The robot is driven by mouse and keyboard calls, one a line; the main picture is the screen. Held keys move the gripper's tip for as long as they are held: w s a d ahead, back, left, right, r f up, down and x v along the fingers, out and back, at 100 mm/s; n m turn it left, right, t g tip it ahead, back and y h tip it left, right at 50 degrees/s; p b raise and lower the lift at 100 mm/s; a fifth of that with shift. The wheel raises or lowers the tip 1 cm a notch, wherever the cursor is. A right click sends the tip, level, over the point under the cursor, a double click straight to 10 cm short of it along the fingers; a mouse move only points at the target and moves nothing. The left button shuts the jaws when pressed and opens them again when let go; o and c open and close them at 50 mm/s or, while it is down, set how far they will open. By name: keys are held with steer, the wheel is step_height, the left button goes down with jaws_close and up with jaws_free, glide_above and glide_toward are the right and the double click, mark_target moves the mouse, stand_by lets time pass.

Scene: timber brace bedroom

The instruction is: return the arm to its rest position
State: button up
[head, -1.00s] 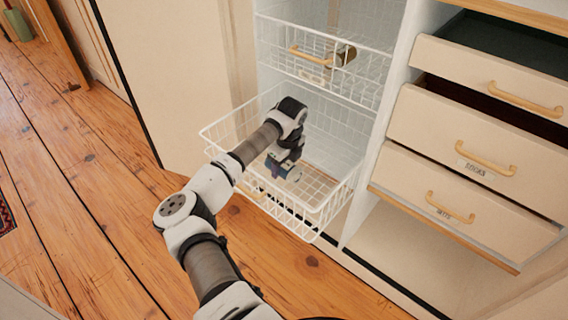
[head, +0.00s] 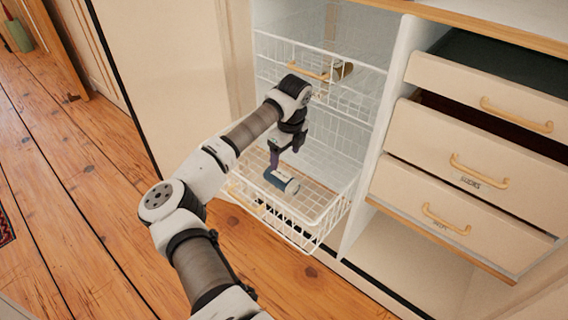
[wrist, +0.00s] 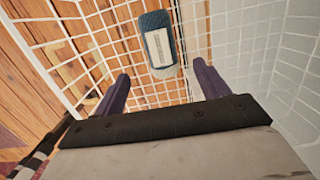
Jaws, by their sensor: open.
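My gripper (head: 287,152) is above the pulled-out lower wire basket (head: 321,226) in the head view. In the wrist view my gripper (wrist: 157,88) has its two dark purple fingers spread apart with nothing between them. A small blue item with a pale label (head: 281,180) lies in the basket below the gripper. The same blue item with a pale label (wrist: 158,44) shows beyond the fingertips in the wrist view, apart from them. My arm reaches up from the bottom of the head view to the basket.
An upper wire basket (head: 278,50) with a wooden handle holds a can-like item (head: 341,70). Drawers (head: 440,166) with wooden handles stand partly open on the right. A cabinet door (head: 170,75) is at the left.

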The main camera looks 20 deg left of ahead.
steer(key=shift+d+r, duration=0.15)
steer(key=shift+r, duration=0.75)
